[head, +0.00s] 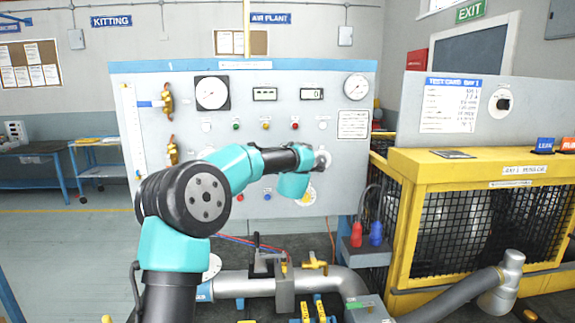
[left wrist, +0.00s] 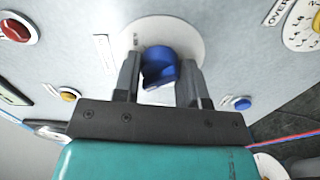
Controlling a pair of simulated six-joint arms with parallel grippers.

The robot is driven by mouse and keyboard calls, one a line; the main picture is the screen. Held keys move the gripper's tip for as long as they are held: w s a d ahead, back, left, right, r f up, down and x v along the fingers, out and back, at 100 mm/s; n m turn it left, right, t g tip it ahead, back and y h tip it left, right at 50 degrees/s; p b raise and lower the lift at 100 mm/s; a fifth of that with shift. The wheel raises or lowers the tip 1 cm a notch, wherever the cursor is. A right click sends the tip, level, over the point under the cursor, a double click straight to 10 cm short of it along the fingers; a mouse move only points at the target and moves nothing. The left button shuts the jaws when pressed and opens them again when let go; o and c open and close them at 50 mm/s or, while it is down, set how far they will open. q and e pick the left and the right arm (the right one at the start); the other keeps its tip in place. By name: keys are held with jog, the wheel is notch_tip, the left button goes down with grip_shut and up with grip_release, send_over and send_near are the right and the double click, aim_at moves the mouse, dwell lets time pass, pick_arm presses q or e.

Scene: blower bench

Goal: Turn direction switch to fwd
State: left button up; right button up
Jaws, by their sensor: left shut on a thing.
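A blue rotary knob (left wrist: 160,68) sits on a round white plate (left wrist: 194,36) on the grey panel in the left wrist view. Small lettering on the plate is too unclear to read, so which setting the knob points to cannot be told. My left gripper (left wrist: 157,82) is shut on the knob, with one dark finger on each side. In the head view my left gripper (head: 313,163) reaches the right part of the control panel (head: 330,218), at the white plate (head: 324,161). The knob is mostly hidden there. My right gripper is in neither view.
A yellow mesh cage (head: 470,170) stands to the right. Grey pipework (head: 240,283) runs below the panel.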

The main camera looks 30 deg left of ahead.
pick_arm(q)
jog(key=shift+n, duration=0.6)
jog(key=o, duration=0.9)
jog(key=shift+s+d, duration=0.1)
jog(key=v, duration=1.7)
